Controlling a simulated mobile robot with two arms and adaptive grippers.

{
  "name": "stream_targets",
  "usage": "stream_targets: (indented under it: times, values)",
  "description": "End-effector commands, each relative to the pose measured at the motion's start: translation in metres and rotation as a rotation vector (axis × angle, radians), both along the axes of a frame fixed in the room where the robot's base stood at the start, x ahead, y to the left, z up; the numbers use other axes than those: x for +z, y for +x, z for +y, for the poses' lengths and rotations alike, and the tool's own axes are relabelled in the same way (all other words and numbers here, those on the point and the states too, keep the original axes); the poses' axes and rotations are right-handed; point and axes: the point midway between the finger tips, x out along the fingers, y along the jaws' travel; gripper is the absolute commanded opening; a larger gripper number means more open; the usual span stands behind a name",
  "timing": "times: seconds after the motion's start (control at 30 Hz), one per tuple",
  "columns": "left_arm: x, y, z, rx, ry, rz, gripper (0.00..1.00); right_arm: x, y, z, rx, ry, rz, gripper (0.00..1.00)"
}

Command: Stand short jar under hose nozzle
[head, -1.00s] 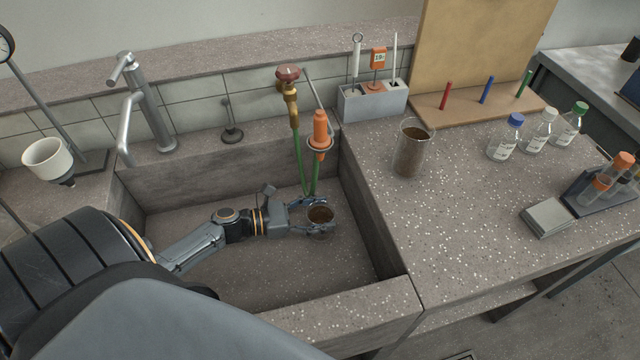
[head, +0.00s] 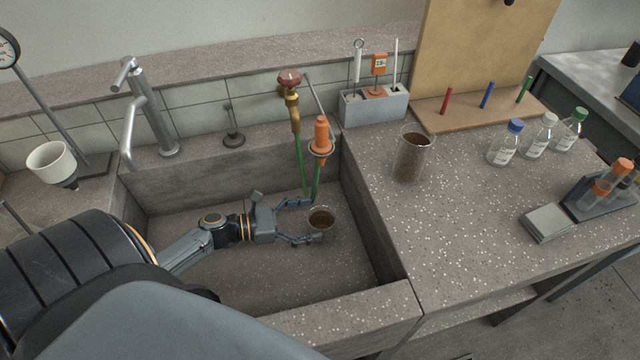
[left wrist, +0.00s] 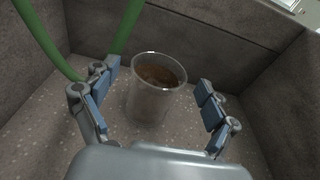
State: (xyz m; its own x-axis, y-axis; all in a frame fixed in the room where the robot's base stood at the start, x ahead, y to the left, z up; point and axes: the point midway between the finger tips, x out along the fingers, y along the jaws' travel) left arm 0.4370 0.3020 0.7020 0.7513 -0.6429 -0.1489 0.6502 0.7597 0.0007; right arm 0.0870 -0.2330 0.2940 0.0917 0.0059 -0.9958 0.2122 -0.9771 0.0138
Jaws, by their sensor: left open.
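The short jar (head: 321,219) is clear with brown contents. It stands upright on the sink floor, and it also shows in the left wrist view (left wrist: 152,100). My left gripper (head: 303,221) is open, its fingers spread on either side of the jar; in the left wrist view (left wrist: 160,95) gaps show between fingers and jar. The orange hose nozzle (head: 321,133) hangs in a ring holder at the sink's back right, above and behind the jar. Its green hose (head: 300,165) loops down from the brass tap (head: 291,95). My right gripper is out of view.
The sink (head: 200,270) has walls close around my left arm. A taller jar (head: 412,155) with brown contents stands on the counter to the right. A steel faucet (head: 150,105) is at the back left. The sink floor in front of the jar is clear.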

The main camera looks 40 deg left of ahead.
Motion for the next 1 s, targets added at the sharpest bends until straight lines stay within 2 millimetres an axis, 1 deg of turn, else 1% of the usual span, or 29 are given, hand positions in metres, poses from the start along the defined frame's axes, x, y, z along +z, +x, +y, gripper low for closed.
stream_targets:
  times: [0.03,0.2,0.4,0.6,1.0]
  values:
    - [0.003,-0.01,0.008,0.003,-0.001,0.005,0.86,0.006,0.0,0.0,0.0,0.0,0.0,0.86]
    - [0.009,-0.038,0.032,0.003,-0.001,0.003,0.86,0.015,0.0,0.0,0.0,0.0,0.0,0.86]
    - [0.012,-0.06,0.051,0.002,-0.001,0.003,0.86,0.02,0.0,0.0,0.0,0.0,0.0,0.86]
    - [0.014,-0.067,0.057,0.001,0.0,0.0,0.86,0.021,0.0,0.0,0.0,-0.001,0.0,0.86]
    - [0.013,-0.067,0.057,0.001,-0.001,0.001,0.86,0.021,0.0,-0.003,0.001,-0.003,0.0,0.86]
